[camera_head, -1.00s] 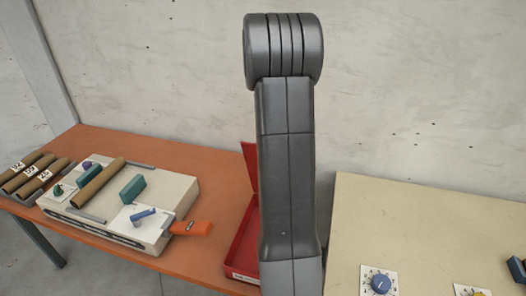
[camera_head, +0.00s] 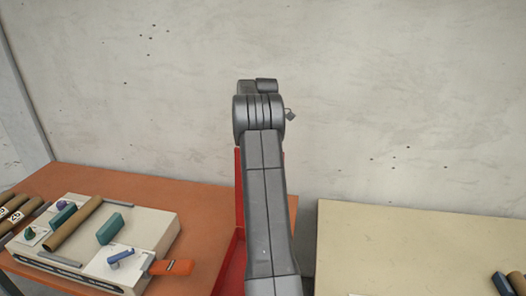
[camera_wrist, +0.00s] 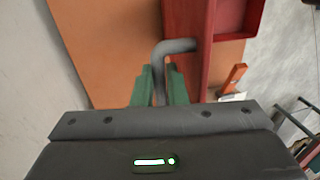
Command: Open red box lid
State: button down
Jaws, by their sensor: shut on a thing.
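The red box (camera_head: 232,262) sits on the orange table, mostly hidden behind my arm in the head view. Its red lid (camera_head: 239,190) stands up at the box's back edge. In the wrist view the lid (camera_wrist: 182,25) is next to the open red tray of the box (camera_wrist: 235,18). A grey bent handle (camera_wrist: 177,47) juts from the lid. My gripper (camera_wrist: 165,82) has its green fingers shut on this handle. In the head view the fingers are hidden by my arm.
A cream machine (camera_head: 150,225) with an orange lever (camera_head: 171,267), green blocks and a cardboard tube stands left on the orange table (camera_head: 205,200). A cream table (camera_head: 420,240) is at right. A concrete wall (camera_head: 400,80) is close behind.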

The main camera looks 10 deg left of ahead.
jog(key=shift+f, duration=0.5)
jog(key=c, duration=1.5)
grip_release()
jog(key=shift+o, duration=0.2)
jog(key=shift+w, duration=0.15)
jog(key=shift+r, duration=0.25)
jog(key=v, duration=0.7)
jog(key=shift+r, duration=0.15)
